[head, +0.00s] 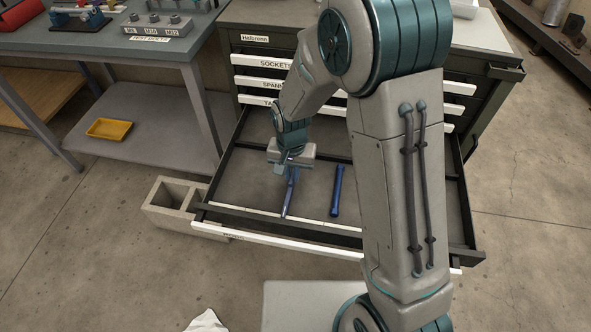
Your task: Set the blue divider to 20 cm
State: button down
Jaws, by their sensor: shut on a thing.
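The open bottom drawer (250,180) has a pale strip (290,222) along its inner front edge; any marks on it are too small to read. A thin blue divider (289,200) runs front to back in the drawer, left of its middle, and its front end is close to the pale strip. My gripper (288,170) is pointing down into the drawer, shut on the blue divider near its back part. My gripper and wrist hide the divider's rear end.
A dark blue bar-like object (336,190) lies in the drawer to the right of the divider, apart from it. A grey concrete block (165,200) stands left of the drawer. A workbench (120,45) with a yellow tray (109,129) on its lower shelf is farther left. My arm hides the drawer's right part.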

jog(key=c, duration=1.5)
grip_release()
jog(key=shift+w+r, duration=0.1)
notch_tip(320, 180, up, 14)
jog(key=p, duration=0.2)
jog(key=shift+d, duration=0.1)
jog(key=s+d+r+n+t+p, duration=0.1)
jog(key=s+d+r+p, duration=0.5)
jog(key=s+d+r, duration=0.1)
jog(key=s+d+r+n+t+p, duration=0.1)
jog(key=s+d+r+p, duration=0.4)
jog(key=s+d+r, duration=0.3)
notch_tip(320, 180, up, 4)
jog(key=shift+d+r+t+p, duration=0.25)
jog(key=shift+d+t+p, duration=0.15)
jog(key=shift+d, duration=0.2)
